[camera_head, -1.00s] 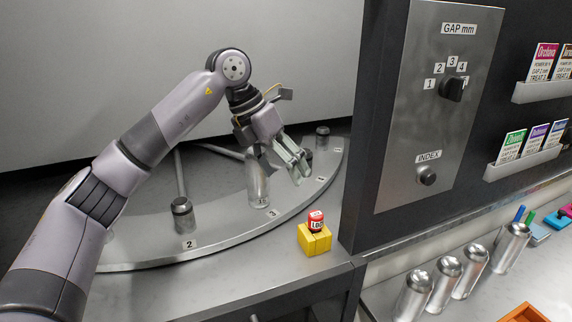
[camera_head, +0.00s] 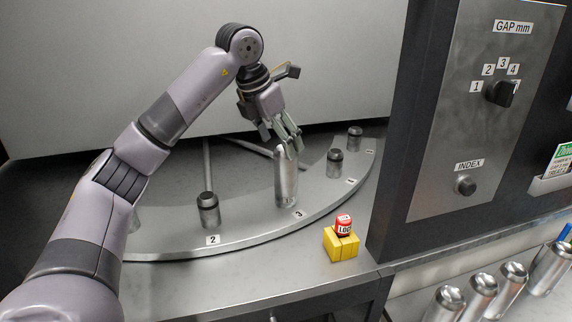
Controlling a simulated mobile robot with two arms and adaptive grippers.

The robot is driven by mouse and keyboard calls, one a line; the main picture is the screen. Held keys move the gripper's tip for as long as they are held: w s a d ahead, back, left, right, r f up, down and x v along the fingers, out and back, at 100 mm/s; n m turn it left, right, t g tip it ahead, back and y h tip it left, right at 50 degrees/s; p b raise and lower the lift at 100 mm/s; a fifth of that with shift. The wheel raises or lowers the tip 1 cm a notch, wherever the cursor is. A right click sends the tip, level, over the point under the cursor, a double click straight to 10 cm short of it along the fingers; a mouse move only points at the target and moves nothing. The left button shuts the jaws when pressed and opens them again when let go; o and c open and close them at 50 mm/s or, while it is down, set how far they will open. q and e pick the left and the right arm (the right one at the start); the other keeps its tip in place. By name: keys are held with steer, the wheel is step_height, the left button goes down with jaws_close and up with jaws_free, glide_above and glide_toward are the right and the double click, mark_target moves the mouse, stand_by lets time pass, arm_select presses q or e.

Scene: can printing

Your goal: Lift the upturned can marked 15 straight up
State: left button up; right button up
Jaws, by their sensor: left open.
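A tall silver can (camera_head: 287,182) stands upturned at station 3 of the curved metal plate (camera_head: 250,236). No number 15 is readable on it at this size. My left arm comes in from the left and reaches over the plate. My left gripper (camera_head: 285,146) is open, with its fingers pointing down at the top end of the can. Whether the fingers touch the can or only overlap it in the picture, I cannot tell. My right gripper is not in view.
Short dark-topped posts stand at station 2 (camera_head: 208,209) and farther right (camera_head: 334,162). A control panel (camera_head: 484,120) rises at right. Several silver cans (camera_head: 480,291) stand at lower right.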

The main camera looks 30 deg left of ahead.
mark_target(282, 149)
arm_select(q)
steer(key=shift+w+d+f, duration=0.1)
steer(key=shift+w+f, duration=0.15)
steer(key=shift+f, duration=0.4)
steer(key=p+x, duration=0.2)
steer(key=x, duration=0.2)
steer(key=shift+w+a, duration=0.2)
steer(key=shift+w+f, duration=0.2)
steer(key=shift+f, duration=0.35)
steer(key=shift+d, duration=0.1)
steer(key=shift+c, duration=0.5)
steer(key=c, duration=0.7)
steer(key=shift+c, duration=0.2)
